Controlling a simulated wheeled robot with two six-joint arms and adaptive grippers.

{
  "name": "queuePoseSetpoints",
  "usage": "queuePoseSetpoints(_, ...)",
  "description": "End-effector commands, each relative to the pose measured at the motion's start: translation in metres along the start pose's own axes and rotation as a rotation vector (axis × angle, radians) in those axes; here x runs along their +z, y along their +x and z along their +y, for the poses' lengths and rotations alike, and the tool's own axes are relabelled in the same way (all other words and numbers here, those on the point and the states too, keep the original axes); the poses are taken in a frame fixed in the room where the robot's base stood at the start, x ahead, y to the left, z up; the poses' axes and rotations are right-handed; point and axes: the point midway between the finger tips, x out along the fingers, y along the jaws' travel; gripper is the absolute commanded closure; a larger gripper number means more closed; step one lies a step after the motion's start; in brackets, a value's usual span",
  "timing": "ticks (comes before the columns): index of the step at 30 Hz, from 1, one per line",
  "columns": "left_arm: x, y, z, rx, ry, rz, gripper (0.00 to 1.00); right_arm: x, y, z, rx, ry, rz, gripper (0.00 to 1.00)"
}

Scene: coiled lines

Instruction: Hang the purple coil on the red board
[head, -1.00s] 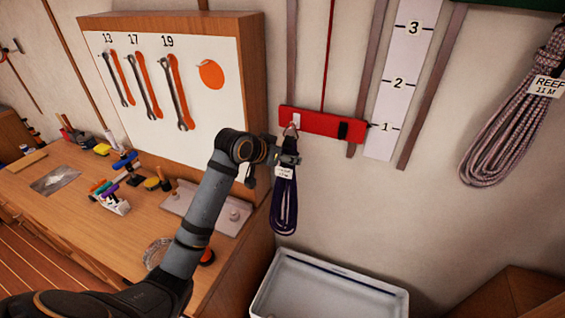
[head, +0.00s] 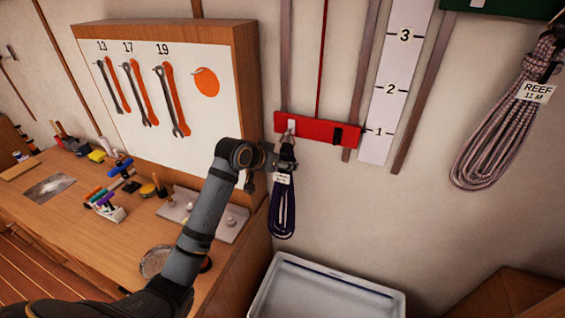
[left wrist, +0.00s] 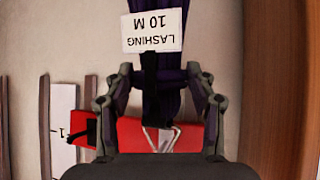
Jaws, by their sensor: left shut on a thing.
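The purple coil (head: 283,212) hangs upright below my left gripper (head: 284,163), just under the left part of the red board (head: 312,130). In the left wrist view my left gripper (left wrist: 161,76) is shut on the coil's dark band. The coil's label (left wrist: 152,32) reads LASHING 10 M. A metal ring (left wrist: 163,136) at the coil's end lies over the red board (left wrist: 120,133) at its white hook (left wrist: 167,138). I cannot tell if the ring is over the hook or in front of it. My right gripper is out of view.
A black clip (head: 338,135) is at the red board's right end. A REEF coil (head: 500,120) hangs at the far right. A white bin (head: 325,290) stands below. The workbench (head: 100,240) and wrench panel (head: 140,150) are at left.

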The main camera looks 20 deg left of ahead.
Motion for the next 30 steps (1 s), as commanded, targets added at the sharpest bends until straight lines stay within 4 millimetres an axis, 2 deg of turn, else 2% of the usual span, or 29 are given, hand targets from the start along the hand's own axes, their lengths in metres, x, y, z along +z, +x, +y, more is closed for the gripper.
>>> queuePoseSetpoints(1, -0.002, -0.001, 0.000, 0.000, 0.001, 0.004, 0.41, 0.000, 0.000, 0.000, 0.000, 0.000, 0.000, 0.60)
queuePoseSetpoints(6, -0.001, -0.001, 0.000, 0.000, 0.001, 0.003, 0.18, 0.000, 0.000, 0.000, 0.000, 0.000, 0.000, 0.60)
queuePoseSetpoints(17, 0.001, -0.002, -0.001, -0.001, 0.000, -0.002, 0.17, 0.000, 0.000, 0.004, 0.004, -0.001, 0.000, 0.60)
queuePoseSetpoints(20, 0.000, -0.014, -0.001, -0.003, 0.002, 0.000, 0.17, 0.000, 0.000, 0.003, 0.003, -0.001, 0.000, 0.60)
queuePoseSetpoints(27, 0.001, -0.075, -0.002, -0.008, 0.011, -0.002, 0.17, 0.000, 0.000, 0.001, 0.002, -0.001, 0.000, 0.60)
queuePoseSetpoints(30, 0.000, -0.093, -0.002, -0.007, 0.009, 0.000, 0.17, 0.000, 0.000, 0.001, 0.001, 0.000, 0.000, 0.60)
